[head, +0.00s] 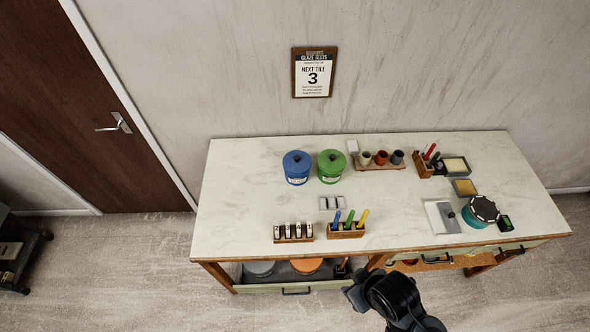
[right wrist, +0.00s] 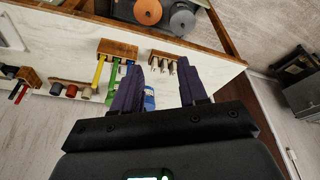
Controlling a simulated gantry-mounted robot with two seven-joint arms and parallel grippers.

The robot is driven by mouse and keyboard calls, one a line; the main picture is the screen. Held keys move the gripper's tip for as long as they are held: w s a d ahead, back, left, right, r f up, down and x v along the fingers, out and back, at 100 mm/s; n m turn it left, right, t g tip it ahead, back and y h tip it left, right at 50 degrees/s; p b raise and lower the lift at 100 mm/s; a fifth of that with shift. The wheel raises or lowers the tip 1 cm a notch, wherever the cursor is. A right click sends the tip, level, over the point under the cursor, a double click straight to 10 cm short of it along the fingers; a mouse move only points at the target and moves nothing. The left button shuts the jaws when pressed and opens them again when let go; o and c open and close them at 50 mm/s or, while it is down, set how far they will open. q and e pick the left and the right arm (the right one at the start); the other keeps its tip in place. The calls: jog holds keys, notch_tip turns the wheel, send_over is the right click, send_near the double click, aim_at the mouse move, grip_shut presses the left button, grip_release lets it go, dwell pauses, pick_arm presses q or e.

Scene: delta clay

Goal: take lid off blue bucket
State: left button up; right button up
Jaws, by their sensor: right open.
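The blue bucket (head: 297,179) stands upright at the back of the table, left of centre. Its blue lid (head: 290,162), with a dark knob on top, is on it. In the right wrist view part of the blue bucket (right wrist: 149,101) shows beyond and between my fingers; the rest is hidden. My right gripper (head: 357,288) is in front of the table's front edge, well apart from the bucket. In the right wrist view my right gripper (right wrist: 158,82) has its fingers spread with nothing between them. My left gripper is not in view.
A green lidded bucket (head: 331,176) stands close to the blue bucket's right. Wooden holders with coloured tools (head: 346,230) and small pieces (head: 293,234) line the front edge. Small pots (head: 381,159) stand at the back. The tabletop (head: 235,195) left of the blue bucket is clear.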

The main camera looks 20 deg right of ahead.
jog(key=shift+d, duration=0.15)
jog(key=o, duration=0.3)
dwell(0.4)
